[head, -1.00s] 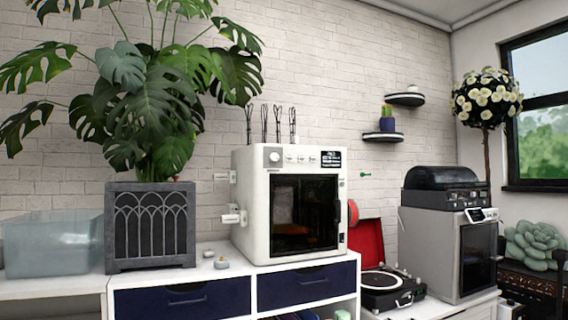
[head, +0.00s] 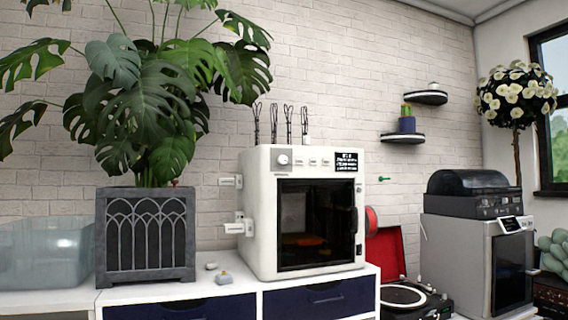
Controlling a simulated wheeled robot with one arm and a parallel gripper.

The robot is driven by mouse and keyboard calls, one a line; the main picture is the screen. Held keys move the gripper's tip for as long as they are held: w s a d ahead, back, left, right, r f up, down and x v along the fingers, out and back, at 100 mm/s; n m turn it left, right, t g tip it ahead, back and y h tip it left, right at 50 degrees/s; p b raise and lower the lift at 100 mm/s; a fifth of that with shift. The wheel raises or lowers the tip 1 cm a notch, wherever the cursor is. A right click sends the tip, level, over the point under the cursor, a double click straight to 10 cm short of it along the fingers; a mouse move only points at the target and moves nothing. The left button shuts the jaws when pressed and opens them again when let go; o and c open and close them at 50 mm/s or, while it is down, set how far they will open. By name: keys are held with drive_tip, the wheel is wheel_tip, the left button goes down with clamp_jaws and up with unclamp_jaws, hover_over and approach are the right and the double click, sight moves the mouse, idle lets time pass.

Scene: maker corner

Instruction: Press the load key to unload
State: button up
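A white 3D printer (head: 262,230) with a dark glass door (head: 305,225) stands on the white cabinet in the middle of the head view. Its top front strip has a round knob (head: 283,160), several small white keys (head: 313,162) in a row and a black label panel (head: 346,162). The lettering is too small to read, so I cannot tell which key is the load key. Something orange shows dimly behind the glass. My gripper is not in view.
A large plant in a grey planter (head: 145,235) stands left of the printer, with a translucent bin (head: 45,252) beyond it. Two small objects (head: 223,278) lie on the cabinet top. At right are a record player (head: 403,297) and a second grey machine (head: 455,255).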

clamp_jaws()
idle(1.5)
